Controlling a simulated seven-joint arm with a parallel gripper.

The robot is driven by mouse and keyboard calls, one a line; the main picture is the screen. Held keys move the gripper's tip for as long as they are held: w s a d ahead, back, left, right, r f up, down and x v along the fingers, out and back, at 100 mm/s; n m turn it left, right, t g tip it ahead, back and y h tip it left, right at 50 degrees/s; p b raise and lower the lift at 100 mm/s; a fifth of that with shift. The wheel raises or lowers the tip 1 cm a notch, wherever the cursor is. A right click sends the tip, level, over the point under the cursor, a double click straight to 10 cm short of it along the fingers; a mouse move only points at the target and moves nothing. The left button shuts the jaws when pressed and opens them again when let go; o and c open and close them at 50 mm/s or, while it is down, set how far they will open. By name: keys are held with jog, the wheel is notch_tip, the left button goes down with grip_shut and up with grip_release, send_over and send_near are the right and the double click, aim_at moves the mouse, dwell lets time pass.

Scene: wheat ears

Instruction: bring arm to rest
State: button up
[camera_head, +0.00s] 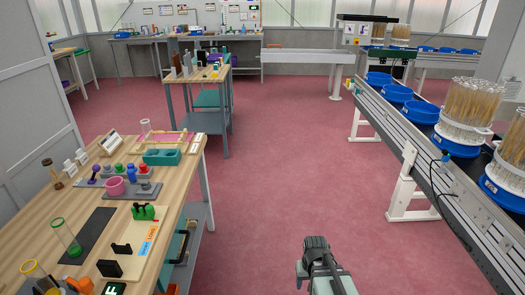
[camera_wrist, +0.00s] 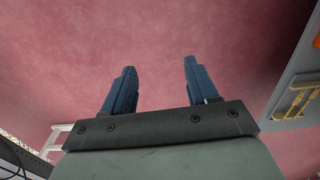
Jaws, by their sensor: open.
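My gripper (camera_wrist: 158,84) shows in the wrist view with its two blue fingers apart and nothing between them. Only pink floor (camera_wrist: 155,30) lies beyond the fingertips. In the head view my arm (camera_head: 322,268) stands at the bottom, right of centre, over the open floor between the wooden bench and the conveyor. The fingers cannot be made out in the head view.
A wooden bench (camera_head: 28,215) with tubes, blocks and trays stands at the left. A conveyor (camera_head: 425,165) at the right carries blue trays (camera_head: 422,112) and bundles of wheat ears (camera_head: 472,100). A smaller table (camera_head: 197,77) stands farther back. The floor (camera_head: 290,160) between is clear.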

jog(key=s+f+g, duration=0.2)
jog(key=s+f, duration=0.5)
jog(key=s, duration=0.3)
jog(key=s+f+g, duration=0.2)
jog(key=s+f, duration=0.5)
jog(key=s, duration=0.3)
jog(key=s+d+f+g, duration=0.1)
jog(key=s+f+g, duration=0.1)
jog(key=s+f, duration=0.5)
jog(key=s, duration=0.3)
jog(key=shift+s+g, duration=0.2)
jog(key=shift+g, duration=0.2)
